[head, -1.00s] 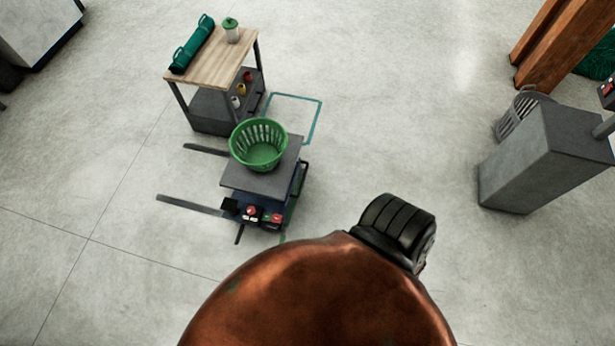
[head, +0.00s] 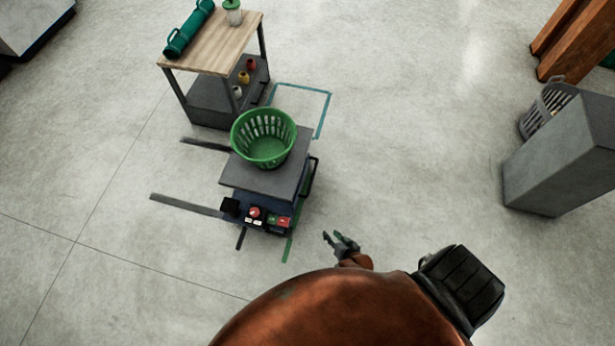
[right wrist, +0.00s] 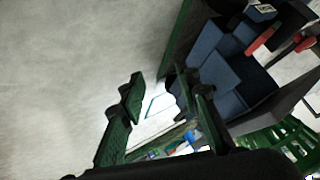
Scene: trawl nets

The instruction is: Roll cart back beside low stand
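The cart (head: 265,178) has a grey top, a blue body and a dark handle (head: 314,178) on its right side. It stands on the floor in front of the wooden-topped low stand (head: 215,45). My right gripper (head: 341,242) is to the lower right of the cart, apart from it in the head view. In the right wrist view its two fingers (right wrist: 162,110) are spread with nothing held between them, and the cart's blue body (right wrist: 225,75) is close on the right. My left gripper is not in view.
A green basket (head: 263,140) sits on the cart. A teal floor outline (head: 322,115) lies right of the stand, with dark floor strips (head: 187,206) left of the cart. A grey pedestal (head: 560,155) and a grey basket (head: 545,108) stand at right. Floor between is clear.

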